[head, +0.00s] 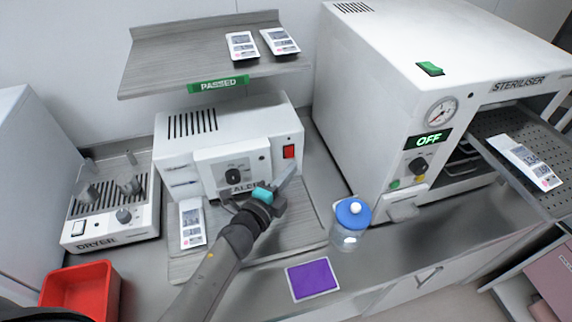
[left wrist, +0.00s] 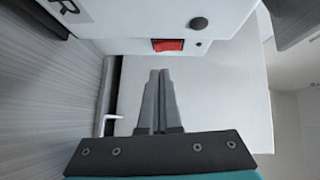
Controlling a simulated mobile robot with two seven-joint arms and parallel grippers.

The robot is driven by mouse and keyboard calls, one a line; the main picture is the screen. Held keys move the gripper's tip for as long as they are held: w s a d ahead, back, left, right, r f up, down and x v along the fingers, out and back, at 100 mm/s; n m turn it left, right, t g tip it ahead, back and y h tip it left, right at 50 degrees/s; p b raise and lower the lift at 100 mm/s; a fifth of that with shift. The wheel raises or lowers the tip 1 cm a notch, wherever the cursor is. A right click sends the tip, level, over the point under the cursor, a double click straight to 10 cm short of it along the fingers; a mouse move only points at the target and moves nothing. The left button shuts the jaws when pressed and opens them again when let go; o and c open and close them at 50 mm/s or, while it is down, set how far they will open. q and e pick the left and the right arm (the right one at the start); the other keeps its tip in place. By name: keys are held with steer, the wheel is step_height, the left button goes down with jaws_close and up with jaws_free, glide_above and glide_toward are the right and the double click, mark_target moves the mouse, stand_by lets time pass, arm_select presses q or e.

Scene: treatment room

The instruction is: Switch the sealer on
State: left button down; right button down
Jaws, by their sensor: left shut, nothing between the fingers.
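The sealer (head: 228,145) is a white box with a dial and a label partly hidden by my arm. A red rocker switch (head: 289,152) sits at the right of its front. It also shows in the left wrist view (left wrist: 168,45). My left gripper (head: 290,172) is shut and empty, its fingertips just below and in front of the switch. In the left wrist view the fingertips (left wrist: 160,72) point toward the switch, with a visible gap in the picture. I cannot tell which way the rocker is set. My right gripper is not in view.
A steriliser (head: 365,100) reading OFF stands right, with an extended tray (head: 490,125). A jar with a blue lid (head: 353,213) and a purple pad (head: 313,279) are near the counter's front. A dryer (head: 110,215) and red bin (head: 82,292) are left. A shelf (head: 175,60) overhangs the sealer.

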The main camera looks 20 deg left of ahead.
mark_target(292, 156)
arm_select(q)
steer(key=shift+w+a+f, duration=0.15)
steer(key=shift+w+a, duration=0.6)
steer(key=shift+w, duration=0.25)
steer(key=shift+w+a+f+b, duration=0.2)
steer(key=shift+f+b, duration=0.1)
steer(key=shift+b, duration=0.9)
steer(key=shift+r, duration=0.25)
